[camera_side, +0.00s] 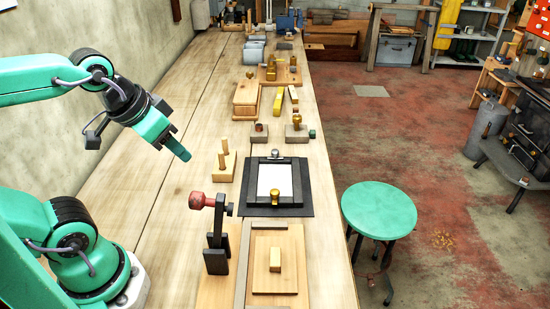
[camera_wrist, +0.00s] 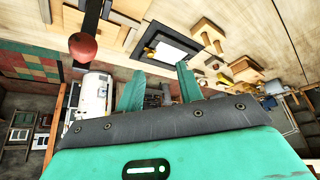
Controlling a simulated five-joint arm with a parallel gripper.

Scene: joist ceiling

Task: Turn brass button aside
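A black frame (camera_side: 262,202) around a white panel (camera_side: 272,180) lies on the bench. A small brass button (camera_side: 274,197) sits at its near edge, and a silver knob (camera_side: 275,154) at its far edge. My gripper (camera_side: 184,153) is in the air to the left of the frame, well above the bench and touching nothing. In the wrist view its two green fingers (camera_wrist: 160,70) stand apart with nothing held between them.
A red knob on a black stand (camera_side: 197,201) rises left of the frame's near side. A block with wooden pegs (camera_side: 224,164) stands just left of the frame. A wooden board with a small block (camera_side: 274,259) lies nearer. The bench's left side is clear.

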